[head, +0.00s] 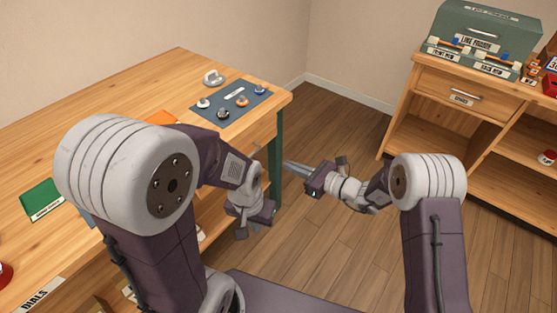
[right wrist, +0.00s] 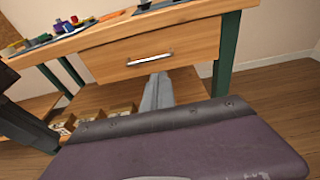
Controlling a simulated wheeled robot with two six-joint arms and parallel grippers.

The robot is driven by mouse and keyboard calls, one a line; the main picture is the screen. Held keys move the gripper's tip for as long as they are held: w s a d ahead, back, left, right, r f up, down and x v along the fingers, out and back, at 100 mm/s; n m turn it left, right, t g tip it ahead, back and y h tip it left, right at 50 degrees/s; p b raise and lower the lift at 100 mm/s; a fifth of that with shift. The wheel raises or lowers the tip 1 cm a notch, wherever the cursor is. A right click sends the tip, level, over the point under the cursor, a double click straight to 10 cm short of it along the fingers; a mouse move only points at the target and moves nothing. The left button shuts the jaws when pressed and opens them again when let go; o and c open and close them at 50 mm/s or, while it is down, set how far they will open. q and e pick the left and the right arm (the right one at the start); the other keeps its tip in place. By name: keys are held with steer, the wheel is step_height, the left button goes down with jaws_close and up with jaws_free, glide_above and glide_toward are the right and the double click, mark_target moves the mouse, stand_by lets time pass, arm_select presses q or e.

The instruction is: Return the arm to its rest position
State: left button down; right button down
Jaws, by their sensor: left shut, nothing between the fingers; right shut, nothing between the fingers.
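My right gripper (head: 290,165) is shut and empty in the head view, held over the wood floor right of the table, pointing left. In the right wrist view its grey fingers (right wrist: 157,92) are together, with the table's drawer front behind them. My left gripper (head: 268,212) is the lower one in the head view, by the table's right side, beneath my left forearm. It is shut with nothing seen in it; its fingertips are mostly hidden.
The wooden table (head: 140,85) carries a blue mat (head: 205,113) with several small dials, and a green card (head: 42,199). A wooden shelf unit (head: 428,88) with a green box (head: 485,32) stands at the right. Floor (head: 345,125) between them is clear.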

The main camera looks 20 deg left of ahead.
steer(key=shift+v, duration=0.75)
steer(key=shift+s, duration=0.1)
